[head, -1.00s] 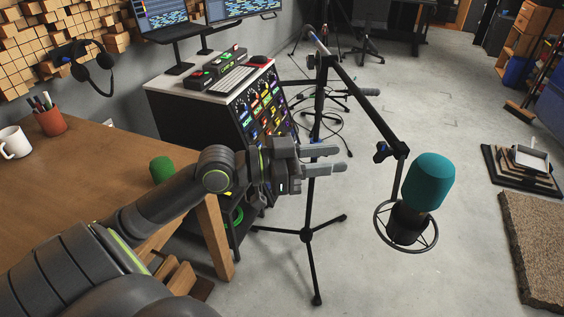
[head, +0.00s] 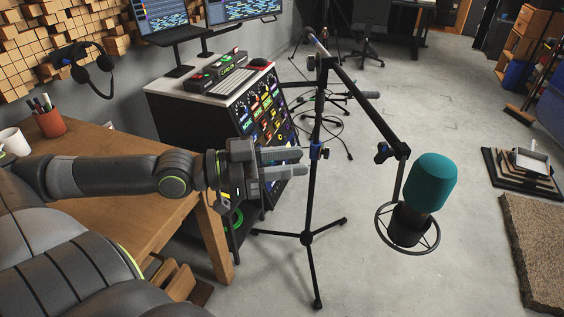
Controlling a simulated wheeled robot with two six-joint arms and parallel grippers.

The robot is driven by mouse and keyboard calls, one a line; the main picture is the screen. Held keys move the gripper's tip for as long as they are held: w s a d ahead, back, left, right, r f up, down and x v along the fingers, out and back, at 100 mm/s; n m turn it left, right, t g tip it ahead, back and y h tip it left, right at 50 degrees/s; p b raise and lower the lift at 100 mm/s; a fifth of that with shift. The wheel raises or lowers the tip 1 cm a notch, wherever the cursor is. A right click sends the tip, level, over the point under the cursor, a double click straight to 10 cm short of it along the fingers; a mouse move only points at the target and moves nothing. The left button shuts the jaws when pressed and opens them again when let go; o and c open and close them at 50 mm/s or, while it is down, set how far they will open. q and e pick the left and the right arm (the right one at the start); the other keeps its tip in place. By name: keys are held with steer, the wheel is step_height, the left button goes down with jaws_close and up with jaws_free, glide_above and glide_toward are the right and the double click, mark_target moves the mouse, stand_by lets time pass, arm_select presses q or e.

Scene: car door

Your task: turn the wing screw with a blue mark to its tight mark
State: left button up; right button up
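A black microphone stand (head: 310,200) stands on a tripod in the middle of the head view. A small fitting with blue on it (head: 320,152) is on its pole. Another dark knob with a blue mark (head: 383,153) is on the slanted boom, further right. A third bit of blue (head: 311,33) is near the boom's upper end. The tight marks are too small to make out. My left gripper (head: 304,163) points right, its fingers apart and nothing seen between them. Its tips are just left of the pole fitting in the picture; I see no contact. My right gripper is out of view.
A teal microphone (head: 429,183) in a ring mount hangs from the boom at right. A wooden table (head: 110,165) lies under my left arm. A console cabinet (head: 180,115) stands behind the gripper. The floor right of the stand is largely clear.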

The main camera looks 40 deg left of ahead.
arm_select(q)
steer(key=shift+s+a, duration=0.2)
steer(key=shift+s, duration=0.3)
stand_by(0.3)
